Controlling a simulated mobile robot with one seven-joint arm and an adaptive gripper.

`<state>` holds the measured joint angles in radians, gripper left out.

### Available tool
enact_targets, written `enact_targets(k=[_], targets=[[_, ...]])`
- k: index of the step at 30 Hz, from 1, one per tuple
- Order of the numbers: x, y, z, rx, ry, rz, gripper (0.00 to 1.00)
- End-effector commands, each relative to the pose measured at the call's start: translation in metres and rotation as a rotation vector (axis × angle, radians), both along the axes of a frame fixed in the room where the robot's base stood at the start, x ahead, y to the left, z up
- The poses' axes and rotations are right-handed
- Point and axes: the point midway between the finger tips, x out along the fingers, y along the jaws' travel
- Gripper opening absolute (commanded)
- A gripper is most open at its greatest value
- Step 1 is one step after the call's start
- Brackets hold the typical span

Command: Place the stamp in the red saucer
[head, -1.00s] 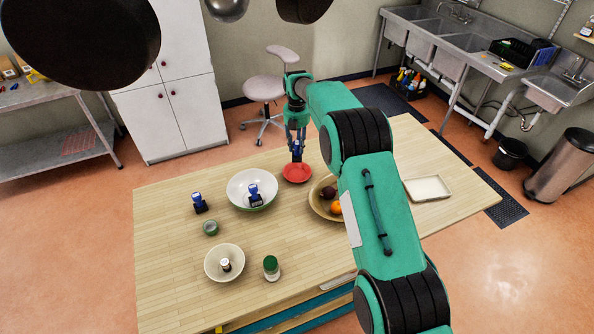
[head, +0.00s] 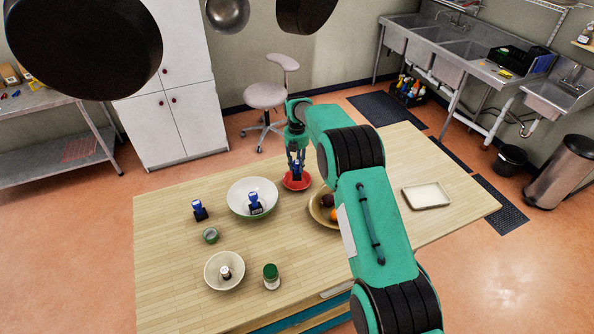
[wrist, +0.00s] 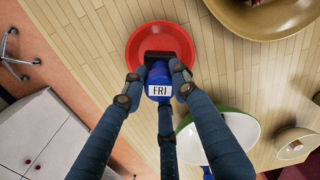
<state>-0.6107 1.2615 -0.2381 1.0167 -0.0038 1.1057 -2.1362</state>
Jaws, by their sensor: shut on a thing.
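The red saucer (head: 288,184) lies on the wooden table near its far edge. My gripper (head: 296,163) is directly above it, shut on a blue stamp (head: 296,170) with a black base. In the wrist view the stamp (wrist: 159,85) shows a white "FRI" label, and its black base lies over the red saucer (wrist: 138,43). Whether the base touches the saucer I cannot tell. Two more blue stamps are in the head view: one stands on the table (head: 199,210), the other sits in the large white bowl (head: 256,203).
The white bowl (head: 238,190) stands left of the saucer, and a fruit bowl (head: 316,212) is at its right, partly behind my arm. A small bowl (head: 212,283), a green-lidded jar (head: 271,276), a green tape roll (head: 211,235) and a tray (head: 427,194) are farther off.

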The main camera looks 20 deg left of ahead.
Motion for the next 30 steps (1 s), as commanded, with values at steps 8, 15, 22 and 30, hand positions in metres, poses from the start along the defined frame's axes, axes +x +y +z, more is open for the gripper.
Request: enact_targets(k=[8,15,22,30], targets=[[-0.001,0.000,-0.028,-0.001,0.001,0.000,0.00],[0.000,0.000,-0.034,0.000,0.000,0.000,0.00],[0.000,0.000,-0.035,0.000,0.000,0.000,0.00],[0.000,0.000,-0.037,-0.001,0.000,0.000,0.47]])
